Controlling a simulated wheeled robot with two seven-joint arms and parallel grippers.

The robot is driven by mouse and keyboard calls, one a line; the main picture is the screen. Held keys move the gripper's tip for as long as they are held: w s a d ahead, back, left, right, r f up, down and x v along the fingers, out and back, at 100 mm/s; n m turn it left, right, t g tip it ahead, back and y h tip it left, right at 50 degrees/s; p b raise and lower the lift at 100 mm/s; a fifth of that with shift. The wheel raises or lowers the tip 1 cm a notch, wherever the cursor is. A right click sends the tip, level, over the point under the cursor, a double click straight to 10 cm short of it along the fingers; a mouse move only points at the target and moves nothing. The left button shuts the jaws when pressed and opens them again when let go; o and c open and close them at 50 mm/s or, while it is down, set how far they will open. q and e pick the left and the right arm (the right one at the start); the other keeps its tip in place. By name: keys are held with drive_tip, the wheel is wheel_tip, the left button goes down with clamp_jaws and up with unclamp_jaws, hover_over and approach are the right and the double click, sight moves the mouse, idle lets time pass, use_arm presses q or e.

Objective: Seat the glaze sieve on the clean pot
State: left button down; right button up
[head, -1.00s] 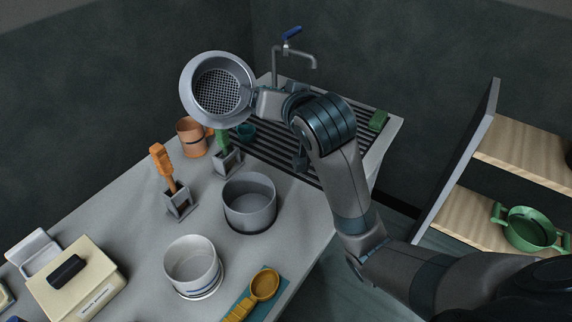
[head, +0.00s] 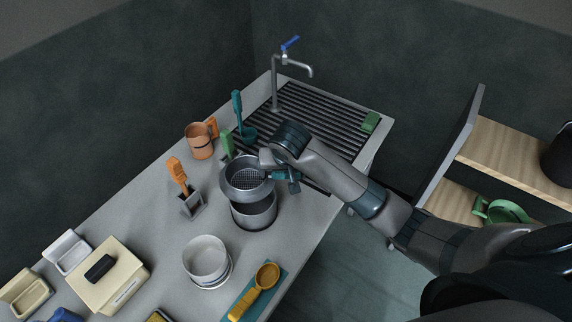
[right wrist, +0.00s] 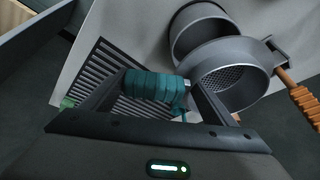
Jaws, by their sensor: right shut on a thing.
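The glaze sieve (head: 247,178) is a grey round bowl with a mesh floor, held roughly level over the grey pot (head: 256,218) and overlapping its far side; the pot's near side shows below it. I cannot tell whether they touch. In the right wrist view the sieve (right wrist: 235,80) partly covers the pot (right wrist: 196,24). My right gripper (head: 275,165) is shut on the sieve, on what looks like its teal ribbed handle (right wrist: 150,87). A white pot (head: 206,261) stands nearer on the counter. My left gripper is not in view.
An orange-handled tool (head: 179,175) stands in a grey holder left of the pot. A copper mug (head: 200,142), a green-handled tool and a teal tool (head: 238,108) stand behind. A yellow ladle (head: 259,284) lies near the front edge. The ribbed drainer (head: 310,115) is mostly clear.

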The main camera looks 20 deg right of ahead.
drive_tip(key=shift+s+d+f, duration=0.25)
drive_tip(key=shift+s+f, duration=0.05)
idle(0.4)
drive_tip(key=shift+f+b, duration=0.8)
drive_tip(key=shift+f, duration=2.1)
drive_tip(key=shift+r+p, duration=0.1)
drive_tip(key=shift+p, duration=0.55)
drive_tip(key=shift+f, duration=0.65)
